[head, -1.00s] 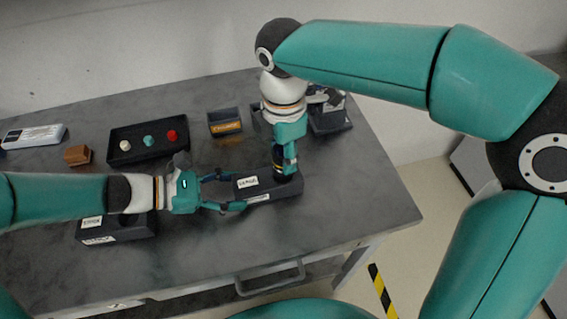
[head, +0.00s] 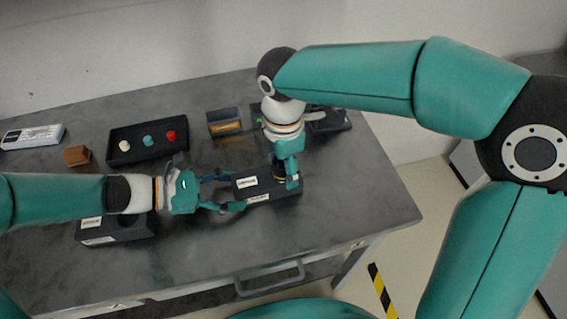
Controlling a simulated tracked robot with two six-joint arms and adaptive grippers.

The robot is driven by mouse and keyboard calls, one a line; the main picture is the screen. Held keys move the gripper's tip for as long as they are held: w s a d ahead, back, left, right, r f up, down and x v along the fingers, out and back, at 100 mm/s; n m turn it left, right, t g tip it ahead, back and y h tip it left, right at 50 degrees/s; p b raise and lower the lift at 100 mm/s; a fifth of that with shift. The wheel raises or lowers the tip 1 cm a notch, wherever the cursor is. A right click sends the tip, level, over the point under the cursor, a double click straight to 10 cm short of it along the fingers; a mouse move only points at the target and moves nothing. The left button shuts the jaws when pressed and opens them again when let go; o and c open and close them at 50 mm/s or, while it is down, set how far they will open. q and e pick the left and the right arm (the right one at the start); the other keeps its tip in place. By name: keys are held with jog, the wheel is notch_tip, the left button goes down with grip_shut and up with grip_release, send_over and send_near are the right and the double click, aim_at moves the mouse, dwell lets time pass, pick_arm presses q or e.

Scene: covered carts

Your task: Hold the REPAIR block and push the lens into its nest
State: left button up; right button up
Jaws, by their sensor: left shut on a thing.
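A dark block with white labels (head: 258,194) lies near the front middle of the table; its label is too small to read surely. My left gripper (head: 228,192) reaches in from the left and is shut on the block's left end. My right gripper (head: 285,182) points down at the block's right end, at or just above its top. Its fingers look close together, but whether they are fully shut is unclear. The lens and the nest are not visible; the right gripper covers that end of the block.
A similar dark block (head: 120,232) sits under my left wrist. Behind stand a black tray (head: 118,157) with white, teal and red pieces, a brown block (head: 77,155), a labelled dark bin (head: 224,121) and a white device (head: 33,137). Another dark holder (head: 330,122) is partly behind my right arm. The table's right front is clear.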

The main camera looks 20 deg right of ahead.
notch_tip(320, 180, up, 12)
dwell(0.7)
jog(key=shift+r, duration=0.1)
pick_arm(q)
jog(key=o, duration=1.2)
jog(key=shift+o, duration=0.2)
